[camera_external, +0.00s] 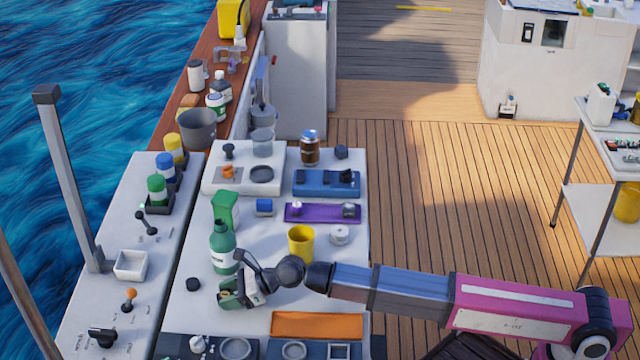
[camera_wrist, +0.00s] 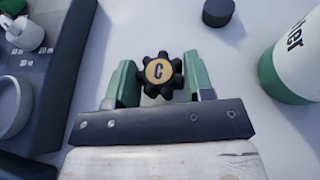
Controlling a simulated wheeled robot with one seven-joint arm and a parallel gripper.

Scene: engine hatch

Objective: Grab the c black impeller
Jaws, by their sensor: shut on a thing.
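The black impeller (camera_wrist: 160,72) has rounded lobes and a tan disc marked "C". In the wrist view it sits between the two green fingers of my gripper (camera_wrist: 158,82), which are shut on it. In the external view my gripper (camera_external: 236,293) is low over the white worktop, in front of the green bottle. I cannot make out the impeller there, and I cannot tell whether it still touches the worktop.
A green bottle (camera_external: 222,250) stands close behind my gripper; its white label shows in the wrist view (camera_wrist: 298,60). A small black cylinder (camera_external: 193,285) lies to the left. An orange tray (camera_external: 317,325) and a yellow cup (camera_external: 301,243) are to the right. Dark panels (camera_wrist: 45,75) lie left in the wrist view.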

